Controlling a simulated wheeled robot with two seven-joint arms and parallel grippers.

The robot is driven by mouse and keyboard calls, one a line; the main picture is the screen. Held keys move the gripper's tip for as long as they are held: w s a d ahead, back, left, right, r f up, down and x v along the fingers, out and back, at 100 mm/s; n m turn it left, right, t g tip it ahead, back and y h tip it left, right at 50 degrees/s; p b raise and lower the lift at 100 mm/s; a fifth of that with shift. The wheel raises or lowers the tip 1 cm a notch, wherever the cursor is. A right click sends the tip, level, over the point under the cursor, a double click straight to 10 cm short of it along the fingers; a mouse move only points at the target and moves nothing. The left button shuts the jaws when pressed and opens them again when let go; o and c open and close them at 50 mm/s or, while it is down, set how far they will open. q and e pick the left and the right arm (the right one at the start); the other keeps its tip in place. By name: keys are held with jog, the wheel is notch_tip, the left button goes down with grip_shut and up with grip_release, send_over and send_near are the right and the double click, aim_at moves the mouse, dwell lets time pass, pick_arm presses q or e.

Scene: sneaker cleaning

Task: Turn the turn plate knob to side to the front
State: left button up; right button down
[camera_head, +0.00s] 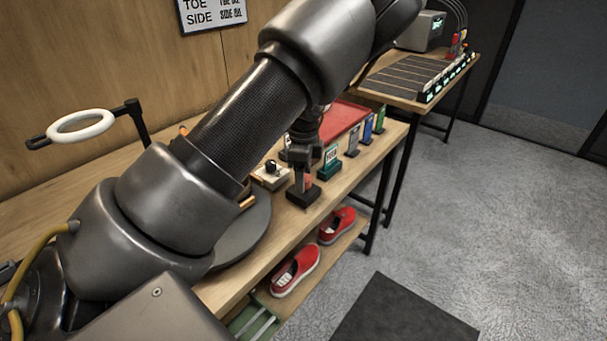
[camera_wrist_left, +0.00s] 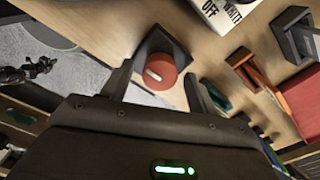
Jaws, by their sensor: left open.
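The knob (camera_wrist_left: 162,68) is a short red cylinder with a white mark, on a square black base on the wooden table. Its base (camera_head: 303,195) shows in the head view below my gripper. My left gripper (camera_head: 304,176) points down over the knob, open. In the left wrist view its two dark fingers (camera_wrist_left: 158,88) stand one on each side of the knob, apart from each other; whether either touches it I cannot tell. The grey round turn plate (camera_head: 250,240) lies nearer me, partly hidden by my left arm. My right gripper does not show clearly in either view.
A white switch box (camera_head: 270,177) stands beside the knob. Several small coloured holders and a red tray (camera_head: 342,122) sit farther along the table. Red shoes (camera_head: 296,271) lie on the lower shelf. A white ring (camera_head: 81,125) on a stand is at left. Floor is open at right.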

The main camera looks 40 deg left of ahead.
pick_arm(q)
jog(key=shift+f, duration=0.1)
jog(key=c, duration=1)
